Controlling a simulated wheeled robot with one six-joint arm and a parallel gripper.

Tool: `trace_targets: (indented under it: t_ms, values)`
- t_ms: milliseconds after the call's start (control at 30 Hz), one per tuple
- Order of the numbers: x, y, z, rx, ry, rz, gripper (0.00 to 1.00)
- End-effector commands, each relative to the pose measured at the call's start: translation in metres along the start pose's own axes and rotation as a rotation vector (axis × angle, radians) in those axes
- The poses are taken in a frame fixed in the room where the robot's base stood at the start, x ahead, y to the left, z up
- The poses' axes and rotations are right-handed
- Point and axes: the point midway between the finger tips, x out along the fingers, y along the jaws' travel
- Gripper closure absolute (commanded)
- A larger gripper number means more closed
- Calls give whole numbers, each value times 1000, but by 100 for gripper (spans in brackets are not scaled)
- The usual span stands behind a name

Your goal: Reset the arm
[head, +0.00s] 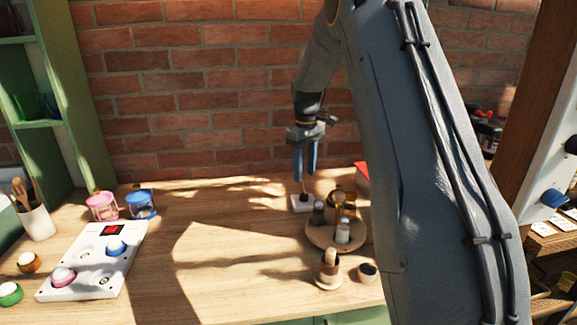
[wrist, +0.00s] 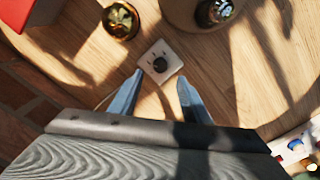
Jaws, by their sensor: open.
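My gripper (head: 305,158) hangs from my arm, its blue fingers pointing down above the back of the wooden table (head: 210,240). In the wrist view the fingers of my gripper (wrist: 162,88) are apart, with nothing between them. My arm covers much of the right side of the head view.
A round wooden tray (head: 318,236) with shakers and jars stands right of the gripper. A white panel (head: 98,262) with coloured knobs lies at left, near pink (head: 102,206) and blue (head: 141,204) jars. A brick wall (head: 190,75) stands behind. The middle table is clear.

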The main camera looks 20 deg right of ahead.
Motion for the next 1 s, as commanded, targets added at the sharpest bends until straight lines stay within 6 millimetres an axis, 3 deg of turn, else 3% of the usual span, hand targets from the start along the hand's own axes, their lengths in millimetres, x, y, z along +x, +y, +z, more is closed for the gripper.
trace_targets:
  t_ms: [167, 267, 567, 800, 1000]
  values:
    - [0, -3, 1, 4, 1, 1, 57]
    - [-2, -16, 5, 22, 9, 7, 57]
    - [-2, -108, 51, 179, 79, 44, 57]
    - [8, -187, 111, 318, 148, 59, 57]
    - [20, -234, 158, 409, 194, 58, 57]
